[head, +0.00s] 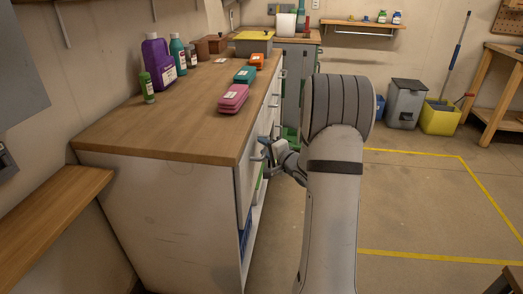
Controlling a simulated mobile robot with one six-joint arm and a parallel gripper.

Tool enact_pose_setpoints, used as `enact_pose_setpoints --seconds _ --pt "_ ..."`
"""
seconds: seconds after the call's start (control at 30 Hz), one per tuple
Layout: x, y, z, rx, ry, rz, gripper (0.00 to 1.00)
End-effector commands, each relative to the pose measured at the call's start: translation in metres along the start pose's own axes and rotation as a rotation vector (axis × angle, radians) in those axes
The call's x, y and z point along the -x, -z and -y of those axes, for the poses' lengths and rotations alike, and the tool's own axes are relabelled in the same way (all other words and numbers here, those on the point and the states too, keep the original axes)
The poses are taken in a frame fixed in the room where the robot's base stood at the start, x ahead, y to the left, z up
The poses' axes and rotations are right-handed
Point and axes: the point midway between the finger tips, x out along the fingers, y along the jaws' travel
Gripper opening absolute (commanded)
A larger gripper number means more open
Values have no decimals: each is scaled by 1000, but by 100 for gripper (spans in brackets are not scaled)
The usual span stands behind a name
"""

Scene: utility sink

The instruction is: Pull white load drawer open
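The white cabinet (165,205) has a wooden top, and its drawer fronts face right, seen at a steep angle. A white drawer front (245,183) near the close corner looks flush with the cabinet. My gripper (262,152) is at this front, just under the edge of the top, beside or at a small handle. The fingers are small and partly hidden by my own wrist and arm, so I cannot tell whether they are around the handle, or open or shut. No label marking the load drawer is readable.
Pink boxes (233,98), a teal box (245,75), bottles (158,62) and a yellow-lidded box (253,37) stand on the top. Green and blue bins (246,232) sit low in the cabinet. The floor (420,195) to the right is clear, with yellow lines.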

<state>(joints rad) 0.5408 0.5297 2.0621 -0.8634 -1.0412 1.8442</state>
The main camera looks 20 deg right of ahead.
Motion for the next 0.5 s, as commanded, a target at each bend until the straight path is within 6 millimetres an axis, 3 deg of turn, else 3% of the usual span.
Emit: enact_pose_setpoints --seconds 0.43,0.5 --pt "1 0 0 0 0 -1 0" --pt "1 1 0 0 0 -1 0"
